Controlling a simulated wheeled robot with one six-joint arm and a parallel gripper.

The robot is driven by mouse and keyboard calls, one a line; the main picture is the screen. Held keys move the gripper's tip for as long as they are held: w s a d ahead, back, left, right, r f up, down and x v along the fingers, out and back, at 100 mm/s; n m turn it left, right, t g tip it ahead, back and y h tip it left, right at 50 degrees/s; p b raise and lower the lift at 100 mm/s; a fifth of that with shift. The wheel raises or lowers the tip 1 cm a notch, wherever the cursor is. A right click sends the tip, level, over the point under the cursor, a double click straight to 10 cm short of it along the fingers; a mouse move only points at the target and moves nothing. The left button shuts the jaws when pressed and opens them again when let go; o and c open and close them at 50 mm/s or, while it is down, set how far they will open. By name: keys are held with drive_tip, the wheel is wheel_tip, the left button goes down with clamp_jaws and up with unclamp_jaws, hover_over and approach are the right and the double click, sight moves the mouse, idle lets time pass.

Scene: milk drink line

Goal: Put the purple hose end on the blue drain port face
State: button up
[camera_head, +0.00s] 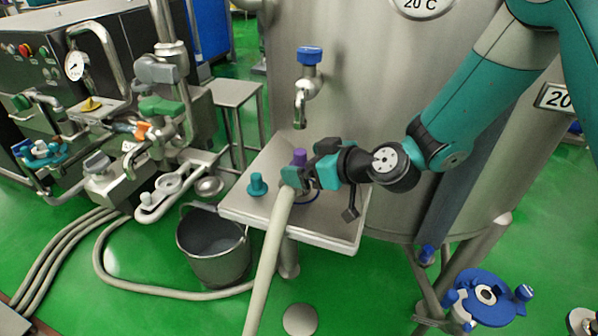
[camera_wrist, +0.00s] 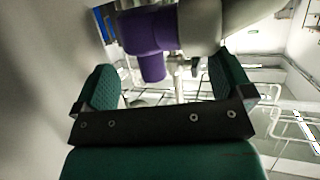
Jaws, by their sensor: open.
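The purple hose end (camera_head: 299,157) shows above my gripper over the small steel table, with its beige hose (camera_head: 270,255) running down over the table's front edge. In the wrist view the purple end (camera_wrist: 160,30) lies just beyond and between the two fingertips. My gripper (camera_head: 300,178) is open around or beside the hose end; the wrist view shows its two green fingers (camera_wrist: 165,85) spread apart. A blue ring (camera_head: 311,198) shows partly behind my gripper on the table. I cannot tell whether it is the drain port face or whether the hose end touches it.
A teal plug (camera_head: 257,184) stands on the table (camera_head: 240,212) left of my gripper. A blue-handled tap (camera_head: 309,56) sticks out of the large tank (camera_head: 380,90) behind. A steel bucket (camera_head: 213,250) and several hoses are on the green floor at left. A blue-rimmed fitting (camera_head: 487,293) is lower right.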

drive_tip(key=shift+x, duration=1.45)
drive_tip(key=shift+r, duration=0.15)
drive_tip(key=c, duration=1.4)
